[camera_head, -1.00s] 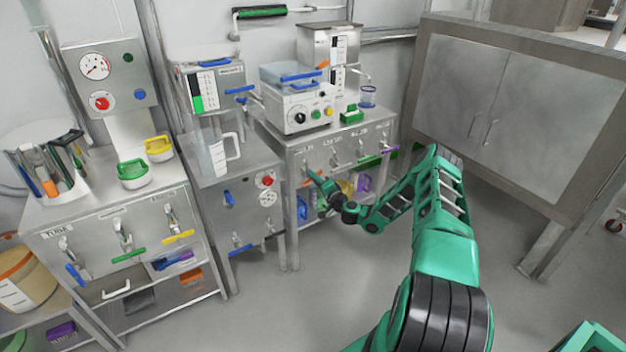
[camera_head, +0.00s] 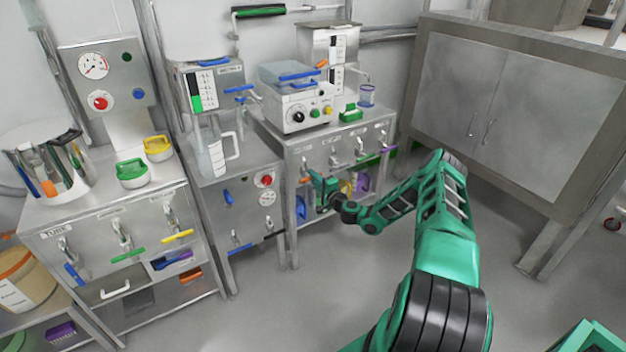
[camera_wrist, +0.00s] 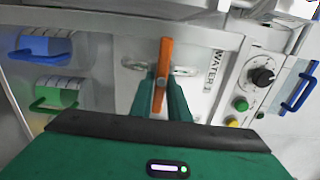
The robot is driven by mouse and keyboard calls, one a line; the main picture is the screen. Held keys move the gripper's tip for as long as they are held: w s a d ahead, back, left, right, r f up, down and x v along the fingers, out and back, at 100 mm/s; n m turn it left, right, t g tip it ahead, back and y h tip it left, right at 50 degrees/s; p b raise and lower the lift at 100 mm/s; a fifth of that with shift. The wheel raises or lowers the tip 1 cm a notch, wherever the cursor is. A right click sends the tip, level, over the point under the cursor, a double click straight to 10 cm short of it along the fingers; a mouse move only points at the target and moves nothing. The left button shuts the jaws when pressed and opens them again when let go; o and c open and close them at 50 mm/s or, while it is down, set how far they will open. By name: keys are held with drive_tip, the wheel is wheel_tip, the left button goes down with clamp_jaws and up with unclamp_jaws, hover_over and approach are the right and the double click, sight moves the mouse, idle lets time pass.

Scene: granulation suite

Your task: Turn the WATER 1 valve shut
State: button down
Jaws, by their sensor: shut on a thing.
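The valve has an orange lever handle (camera_wrist: 162,75), seen in the wrist view beside a label that reads WATER (camera_wrist: 216,68); I cannot make out a number on it. The handle lies crosswise to the metal pipe ends (camera_wrist: 186,71) on either side of it. My gripper (camera_wrist: 161,92) is shut on the handle, with one green finger on each side. In the head view my gripper (camera_head: 318,186) is at the left end of the right bench's front panel. A bit of the orange handle (camera_head: 305,181) shows there; the gripper hides most of the valve.
More valves sit to the right on this panel, one with a green handle (camera_head: 367,156). Blue (camera_wrist: 46,45) and green (camera_wrist: 55,95) handled containers sit close by in the wrist view. The floor in front is clear.

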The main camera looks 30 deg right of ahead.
drive_tip(key=shift+s+d+f, duration=0.1)
drive_tip(key=shift+d+f, duration=0.1)
drive_tip(key=shift+f, duration=0.05)
drive_tip(key=c, duration=1.9)
unclamp_jaws()
drive_tip(key=shift+o, duration=1.1)
drive_tip(key=shift+a+r, duration=0.1)
drive_tip(key=s, duration=1)
drive_tip(key=shift+s+d, duration=0.2)
drive_tip(key=shift+s, duration=0.1)
